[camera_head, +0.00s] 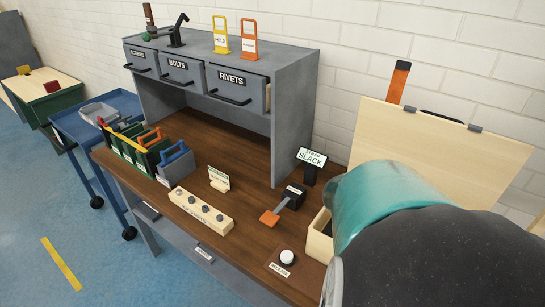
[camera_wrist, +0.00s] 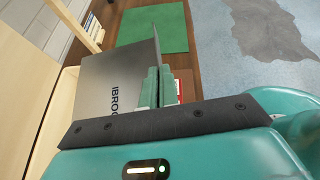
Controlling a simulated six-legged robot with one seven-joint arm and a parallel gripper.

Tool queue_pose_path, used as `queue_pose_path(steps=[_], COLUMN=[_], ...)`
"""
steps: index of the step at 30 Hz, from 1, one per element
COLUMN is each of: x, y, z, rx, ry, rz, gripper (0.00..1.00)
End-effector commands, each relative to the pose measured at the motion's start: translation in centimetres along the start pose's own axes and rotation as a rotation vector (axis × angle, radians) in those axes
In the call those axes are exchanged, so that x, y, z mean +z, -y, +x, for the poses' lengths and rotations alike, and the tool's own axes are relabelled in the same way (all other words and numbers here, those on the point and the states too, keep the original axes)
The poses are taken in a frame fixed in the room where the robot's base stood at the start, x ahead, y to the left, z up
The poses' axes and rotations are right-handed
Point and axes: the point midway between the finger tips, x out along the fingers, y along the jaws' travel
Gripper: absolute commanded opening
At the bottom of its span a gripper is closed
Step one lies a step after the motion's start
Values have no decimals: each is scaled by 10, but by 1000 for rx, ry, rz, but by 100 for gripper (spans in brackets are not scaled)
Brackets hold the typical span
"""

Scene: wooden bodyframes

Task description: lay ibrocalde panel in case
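The ibrocalde panel (camera_wrist: 112,80) is a thin grey plate with dark lettering, of which "IBROC" shows in the wrist view. My gripper (camera_wrist: 159,86) has its green fingers closed around the panel's right edge. The panel stands tilted beside pale wooden walls. The case (camera_head: 319,238) is a pale wooden box at the right of the bench in the head view, with its lid (camera_head: 422,143) standing open behind it. My teal and black arm covers most of the case. The panel and fingers are hidden in the head view. I cannot tell how far the panel is inside the case.
The wooden bench (camera_head: 222,240) holds a SLACK sign (camera_head: 311,159), an orange-ended lever (camera_head: 271,217), a white button (camera_head: 287,257) and a knob strip (camera_head: 201,210). Tool totes (camera_head: 150,150) stand at its left. A grey drawer cabinet (camera_head: 295,110) rises behind. A green mat (camera_wrist: 153,26) shows in the wrist view.

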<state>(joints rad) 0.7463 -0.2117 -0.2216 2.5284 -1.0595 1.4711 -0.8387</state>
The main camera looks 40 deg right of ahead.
Motion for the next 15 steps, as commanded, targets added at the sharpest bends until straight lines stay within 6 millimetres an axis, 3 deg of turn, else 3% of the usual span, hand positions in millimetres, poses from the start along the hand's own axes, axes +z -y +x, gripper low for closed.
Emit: queue_pose_path(steps=[3, 7, 11, 15], x=[-30, -51, -60, -66], y=[0, 6, 6, -13], z=[-27, -47, -53, -48], rx=[-22, -52, -68, -73], ry=[-22, -35, -38, -37], rz=[55, 109, 131, 134], gripper=[0, 0, 0, 0])
